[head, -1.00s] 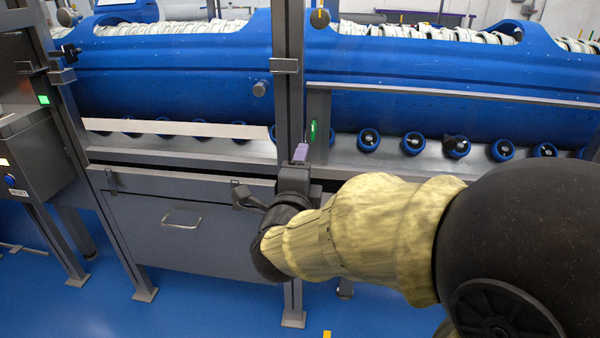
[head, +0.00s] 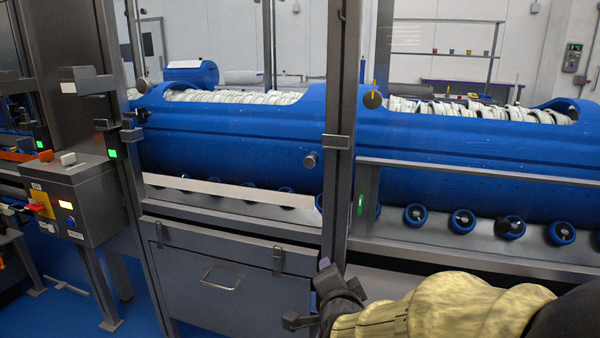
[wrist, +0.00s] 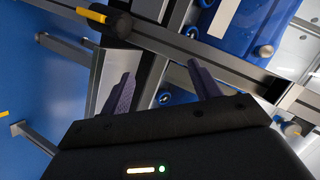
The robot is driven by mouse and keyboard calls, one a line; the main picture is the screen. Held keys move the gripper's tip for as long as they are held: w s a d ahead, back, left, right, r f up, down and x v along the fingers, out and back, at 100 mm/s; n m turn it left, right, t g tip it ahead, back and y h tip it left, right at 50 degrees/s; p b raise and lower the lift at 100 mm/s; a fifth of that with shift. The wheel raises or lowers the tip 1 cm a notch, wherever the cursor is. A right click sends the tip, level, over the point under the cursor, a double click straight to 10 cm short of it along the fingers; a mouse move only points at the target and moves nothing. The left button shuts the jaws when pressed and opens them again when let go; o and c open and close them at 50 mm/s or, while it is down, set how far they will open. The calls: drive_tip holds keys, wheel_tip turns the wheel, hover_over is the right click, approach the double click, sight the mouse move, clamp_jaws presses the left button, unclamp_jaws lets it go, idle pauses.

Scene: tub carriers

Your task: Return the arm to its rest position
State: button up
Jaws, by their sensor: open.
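My gripper (head: 328,280) is at the bottom middle of the head view, in front of the grey steel post and beside the drawer-like steel cabinet. My arm comes in from the lower right in a pale yellow cover. In the wrist view my gripper (wrist: 162,86) shows two purple-grey fingers spread apart with nothing between them. Beyond the fingers are steel frame bars and blue tub surfaces.
Two long blue tubs (head: 240,145) filled with white round items lie on blue rollers (head: 462,221) behind the steel post (head: 340,130). A steel cabinet (head: 235,290) stands below. A control box (head: 75,195) with lit buttons is at left. Blue floor shows at lower left.

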drive_tip(key=s+d+f+n+g+p, duration=0.1)
drive_tip(key=s+d+f+n+g, duration=0.3)
drive_tip(key=s+f+n+g, duration=0.25)
drive_tip(key=s+d+f+n+g+p, duration=0.2)
drive_tip(key=s+d+f+n+g, duration=0.25)
drive_tip(key=s+n, duration=0.2)
wheel_tip(320, 180, up, 36)
drive_tip(key=p, duration=3.6)
drive_tip(key=shift+s+a, duration=0.4)
drive_tip(key=shift+f, duration=0.1)
